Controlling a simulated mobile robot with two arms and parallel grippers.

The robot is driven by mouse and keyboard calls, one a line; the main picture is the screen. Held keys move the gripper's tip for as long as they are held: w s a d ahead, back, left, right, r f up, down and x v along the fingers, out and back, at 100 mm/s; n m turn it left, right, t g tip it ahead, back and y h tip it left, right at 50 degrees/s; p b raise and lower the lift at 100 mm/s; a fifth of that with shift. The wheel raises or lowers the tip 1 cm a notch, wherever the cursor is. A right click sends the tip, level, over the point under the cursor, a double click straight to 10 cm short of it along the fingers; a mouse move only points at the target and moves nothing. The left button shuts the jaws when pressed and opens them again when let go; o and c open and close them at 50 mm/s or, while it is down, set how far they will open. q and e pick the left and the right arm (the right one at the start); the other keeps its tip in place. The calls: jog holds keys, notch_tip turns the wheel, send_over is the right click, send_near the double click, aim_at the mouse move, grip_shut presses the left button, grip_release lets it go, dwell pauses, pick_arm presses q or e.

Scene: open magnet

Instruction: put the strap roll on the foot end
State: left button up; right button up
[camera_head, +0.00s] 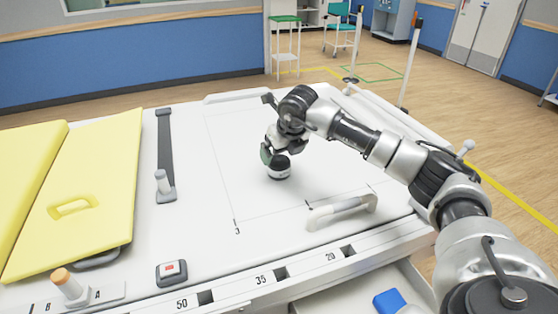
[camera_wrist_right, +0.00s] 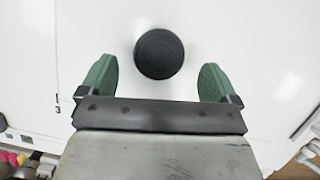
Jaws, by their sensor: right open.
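A short round roll, which looks like the strap roll (camera_head: 279,171), stands on the white top inside a thin printed outline. In the right wrist view the roll (camera_wrist_right: 159,53) is a black disc, ahead of and between the two finger lines. My right gripper (camera_head: 271,152) is open and empty, with green fingers, just above and beside the roll. It also shows in the right wrist view (camera_wrist_right: 158,78). Which part is the foot end I cannot tell. My left gripper is not in view.
The white top (camera_head: 200,235) carries a yellow pad (camera_head: 90,190) at left, a dark strap bar (camera_head: 165,140), a pale handle (camera_head: 342,210) and a box with a red button (camera_head: 171,272). An open drawer with a blue block (camera_head: 389,302) is at the front. The top around the roll is clear.

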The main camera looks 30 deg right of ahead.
jog(key=v, duration=0.7)
